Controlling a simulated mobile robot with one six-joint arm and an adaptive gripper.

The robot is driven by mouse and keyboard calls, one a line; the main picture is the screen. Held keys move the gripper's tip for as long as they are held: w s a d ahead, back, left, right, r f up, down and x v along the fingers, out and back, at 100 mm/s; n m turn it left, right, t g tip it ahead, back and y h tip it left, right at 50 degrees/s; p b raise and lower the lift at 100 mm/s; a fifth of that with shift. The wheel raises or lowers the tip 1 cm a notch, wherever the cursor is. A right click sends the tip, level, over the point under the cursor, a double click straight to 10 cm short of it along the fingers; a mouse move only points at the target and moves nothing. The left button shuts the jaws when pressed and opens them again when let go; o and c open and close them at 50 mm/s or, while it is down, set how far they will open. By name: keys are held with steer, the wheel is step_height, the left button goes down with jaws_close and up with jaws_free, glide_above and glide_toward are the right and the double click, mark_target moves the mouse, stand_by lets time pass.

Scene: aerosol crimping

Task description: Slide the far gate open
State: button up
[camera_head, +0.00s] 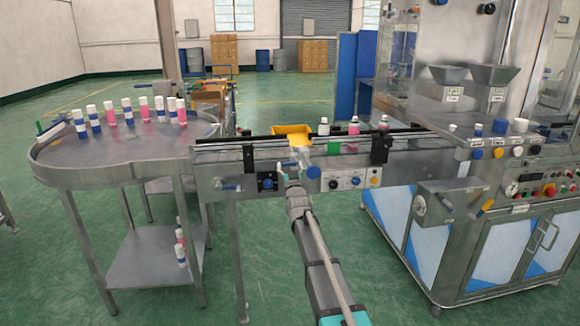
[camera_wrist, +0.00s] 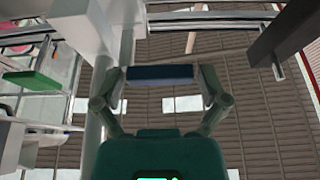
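My gripper (camera_head: 300,172) is at the front side of the conveyor (camera_head: 210,165), near its middle. In the wrist view a short blue bar (camera_wrist: 160,73) spans the space between my two fingers (camera_wrist: 163,91), and both fingertips appear to touch its ends. Two dark upright blocks stand on the conveyor, a left one (camera_head: 249,158) and a right one (camera_head: 381,149). I cannot tell which part is the far gate; the gripper hides some of the conveyor front.
A round steel table (camera_head: 70,153) with several capped bottles joins the conveyor at left. A yellow tray (camera_head: 291,129) lies behind the gripper. Several bottles stand on the belt toward the filling machine (camera_head: 440,130) at right. Knobs (camera_head: 345,182) line the conveyor front.

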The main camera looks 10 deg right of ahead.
steer(key=c, duration=0.8)
steer(key=s, duration=0.6)
steer(key=shift+c, duration=0.2)
steer(key=o, duration=1.1)
steer(key=shift+o, duration=0.2)
steer(key=shift+w, duration=0.15)
